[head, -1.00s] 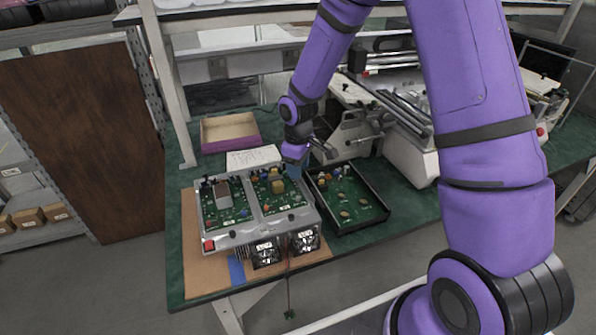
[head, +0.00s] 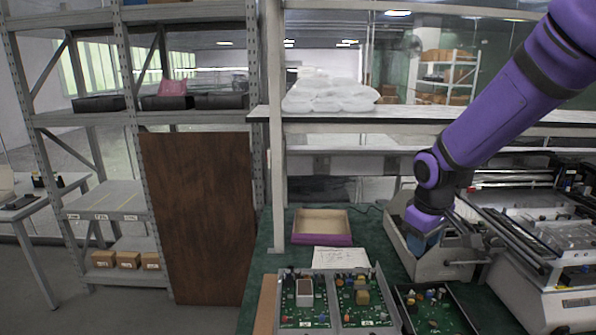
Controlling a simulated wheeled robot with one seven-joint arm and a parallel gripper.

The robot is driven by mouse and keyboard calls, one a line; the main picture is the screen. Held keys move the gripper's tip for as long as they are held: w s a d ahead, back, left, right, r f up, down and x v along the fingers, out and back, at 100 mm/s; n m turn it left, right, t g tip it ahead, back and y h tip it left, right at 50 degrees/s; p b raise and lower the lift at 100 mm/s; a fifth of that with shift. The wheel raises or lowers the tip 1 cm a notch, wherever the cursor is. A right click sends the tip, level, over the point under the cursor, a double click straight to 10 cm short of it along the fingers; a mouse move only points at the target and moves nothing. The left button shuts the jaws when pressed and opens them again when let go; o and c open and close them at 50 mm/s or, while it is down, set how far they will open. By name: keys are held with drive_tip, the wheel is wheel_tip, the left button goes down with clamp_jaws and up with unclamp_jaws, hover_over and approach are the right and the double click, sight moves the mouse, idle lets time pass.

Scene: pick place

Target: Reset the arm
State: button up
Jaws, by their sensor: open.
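My purple arm comes in from the upper right in the head view. The lower parts of the boards and the tray are cut off by the picture edge.
An open cardboard box with a purple front (head: 322,238) and a white paper (head: 340,258) lie on the green bench (head: 262,262). A shelf (head: 400,120) with white bags (head: 330,92) runs above. Large machines (head: 550,270) fill the right side. A brown panel (head: 198,215) stands at left.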

drive_tip(key=s+d+r+m+t, duration=0.1)
drive_tip(key=s+r+m, duration=0.2)
drive_tip(key=s+r, duration=0.5)
drive_tip(key=s+d+r+m+t, duration=0.2)
drive_tip(key=s+r, duration=0.6)
drive_tip(key=s, duration=0.8)
drive_tip(key=shift+d+r+m+t+y, duration=0.2)
drive_tip(key=shift+m+t+y, duration=0.1)
drive_tip(key=shift+m+y, duration=0.15)
